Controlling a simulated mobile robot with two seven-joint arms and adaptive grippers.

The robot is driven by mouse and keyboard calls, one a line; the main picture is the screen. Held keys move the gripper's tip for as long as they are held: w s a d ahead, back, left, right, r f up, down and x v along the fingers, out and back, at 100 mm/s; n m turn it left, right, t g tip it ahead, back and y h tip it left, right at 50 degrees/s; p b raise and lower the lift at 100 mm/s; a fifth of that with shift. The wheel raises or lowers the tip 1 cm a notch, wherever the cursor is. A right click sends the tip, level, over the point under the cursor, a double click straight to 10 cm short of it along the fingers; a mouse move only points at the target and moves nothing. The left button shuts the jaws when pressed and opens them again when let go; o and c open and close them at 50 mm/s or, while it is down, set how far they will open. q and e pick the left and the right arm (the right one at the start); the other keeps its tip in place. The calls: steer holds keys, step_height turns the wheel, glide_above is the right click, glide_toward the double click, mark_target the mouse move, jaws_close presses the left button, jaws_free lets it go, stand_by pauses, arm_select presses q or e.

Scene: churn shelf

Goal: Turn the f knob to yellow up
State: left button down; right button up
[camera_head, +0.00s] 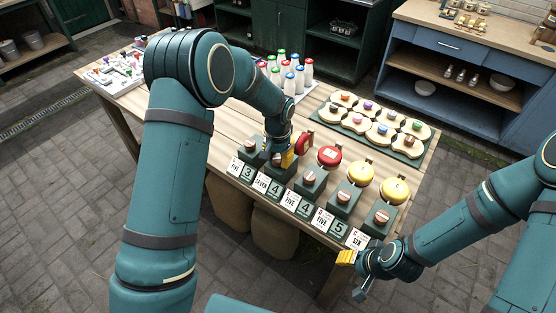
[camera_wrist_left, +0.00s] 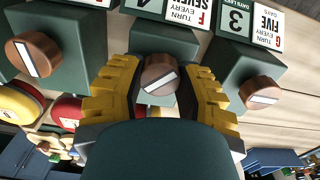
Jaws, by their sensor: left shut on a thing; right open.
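The f knob is a round brown knob with a white bar on a dark green block; in the left wrist view the knob (camera_wrist_left: 160,76) sits between my left gripper's yellow fingers (camera_wrist_left: 158,88), below the F card (camera_wrist_left: 190,12). Its white bar looks slanted. In the head view my left gripper (camera_head: 286,158) reaches down onto this block and partly hides it. The red disc (camera_head: 303,143) just behind it appears narrow, turned partly edge-on. My right gripper (camera_head: 352,275) is open and empty off the table's front right corner.
Similar knob blocks run to the right, with a red disc (camera_head: 329,156) and yellow discs (camera_head: 361,174) behind them. Number cards (camera_head: 290,200) line the front edge. Bottles (camera_head: 290,83) and a green tray (camera_head: 411,149) of wooden pieces stand farther back.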

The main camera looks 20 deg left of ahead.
mark_target(278, 158)
arm_select(q)
steer(key=m, duration=0.4)
steer(key=shift+m+b, duration=0.3)
steer(key=shift+b, duration=0.1)
steer(key=shift+s+m, duration=0.1)
steer(key=shift+m, duration=2.4)
steer(key=c, duration=0.5)
jaws_free()
step_height(278, 158, up, 12)
